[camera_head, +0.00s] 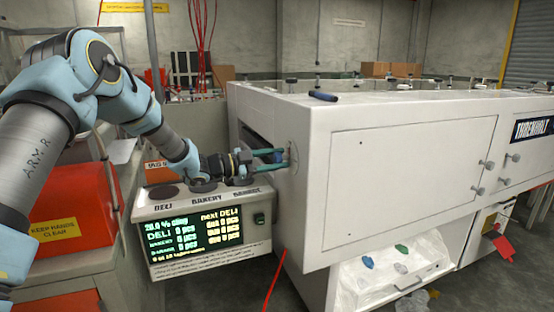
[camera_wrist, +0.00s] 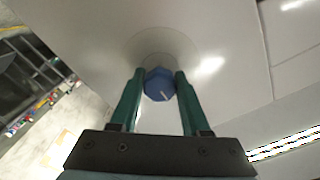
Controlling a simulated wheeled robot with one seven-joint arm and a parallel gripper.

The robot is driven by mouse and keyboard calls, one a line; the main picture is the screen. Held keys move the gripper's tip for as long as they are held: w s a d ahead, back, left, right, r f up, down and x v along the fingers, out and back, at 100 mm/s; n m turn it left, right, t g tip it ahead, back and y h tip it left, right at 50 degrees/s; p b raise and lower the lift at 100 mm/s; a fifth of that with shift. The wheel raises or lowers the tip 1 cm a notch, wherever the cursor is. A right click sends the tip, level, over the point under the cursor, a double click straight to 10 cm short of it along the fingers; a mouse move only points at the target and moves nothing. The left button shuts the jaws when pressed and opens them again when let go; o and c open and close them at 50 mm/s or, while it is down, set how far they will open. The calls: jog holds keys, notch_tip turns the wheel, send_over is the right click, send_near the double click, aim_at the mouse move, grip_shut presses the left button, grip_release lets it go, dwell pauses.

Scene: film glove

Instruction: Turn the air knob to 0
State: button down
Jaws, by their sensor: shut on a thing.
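The air knob (camera_wrist: 158,86) is a blue, many-sided knob with a white pointer line, seen in the wrist view on a round pale dial plate on the white machine's end face. Its pointer slants toward the lower right of that view. My gripper (camera_wrist: 158,88) has its two green fingers on either side of the knob and is shut on it. In the head view my gripper (camera_head: 284,159) reaches the left end of the white machine (camera_head: 390,160); the knob is mostly hidden there by the fingers. Scale marks on the dial are too faint to read.
A display box (camera_head: 205,235) with DELI, BAKERY and GARMENT labels stands just below my gripper. A dark slot opening (camera_head: 258,147) is in the machine's end beside the fingers. A red bin (camera_head: 75,205) stands at the left. A red cable (camera_head: 273,282) hangs below.

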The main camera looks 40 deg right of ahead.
dwell(0.3)
jog(key=shift+c, duration=1.9)
grip_release()
jog(key=b+v, duration=0.2)
jog(key=v, duration=0.8)
jog(key=shift+w+a+b, duration=0.15)
jog(key=shift+a+b, duration=0.25)
